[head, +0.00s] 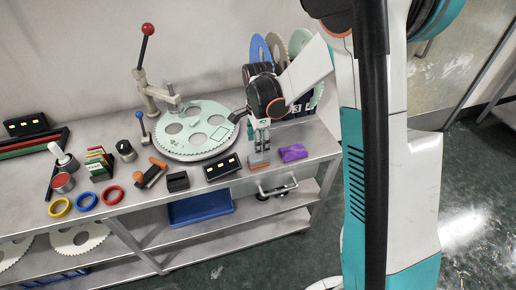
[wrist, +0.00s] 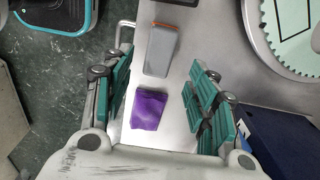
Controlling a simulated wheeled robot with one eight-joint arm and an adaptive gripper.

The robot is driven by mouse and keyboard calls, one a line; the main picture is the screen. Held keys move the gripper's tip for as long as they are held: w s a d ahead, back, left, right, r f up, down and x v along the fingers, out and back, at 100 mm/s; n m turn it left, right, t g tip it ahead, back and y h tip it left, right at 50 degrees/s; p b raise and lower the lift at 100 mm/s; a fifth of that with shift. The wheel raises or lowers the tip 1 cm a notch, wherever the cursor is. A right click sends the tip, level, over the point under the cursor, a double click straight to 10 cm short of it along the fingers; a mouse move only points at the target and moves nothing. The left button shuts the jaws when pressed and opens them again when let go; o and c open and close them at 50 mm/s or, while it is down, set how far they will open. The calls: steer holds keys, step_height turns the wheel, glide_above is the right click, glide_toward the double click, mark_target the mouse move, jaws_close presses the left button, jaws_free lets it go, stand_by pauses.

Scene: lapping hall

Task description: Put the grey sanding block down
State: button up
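The grey sanding block (head: 259,161), with an orange-brown edge, lies on the steel bench near its front right edge. In the wrist view the grey sanding block (wrist: 162,50) lies flat, ahead of and partly between the fingertips. My gripper (head: 262,145) is above the bench close to this block. In the wrist view my gripper (wrist: 163,85) is open, its green-padded fingers wide apart with nothing held between them.
A black box with yellow marks (head: 222,167) lies left of the grey block. A bench handle (head: 277,187) sticks out in front. Coloured rings, cups and small tools crowd the bench's left; a blue tray (head: 200,207) sits below.

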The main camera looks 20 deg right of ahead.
steer(key=s+r+n+t, duration=0.2)
steer(key=s+r+n, duration=0.25)
steer(key=r, duration=0.35)
steer(key=s+r+n+t, duration=0.1)
steer(key=s+r+n, duration=0.2)
steer(key=s+r, duration=0.35)
steer(key=s+r+n+t, duration=0.4)
steer(key=s+r+n, duration=0.1)
steer(key=s+n, duration=0.5)
steer(key=shift+s+r+p, duration=0.25)
steer(key=shift+s+p, duration=0.05)
steer(key=shift+s, duration=0.7)
steer(key=shift+n, duration=0.25)
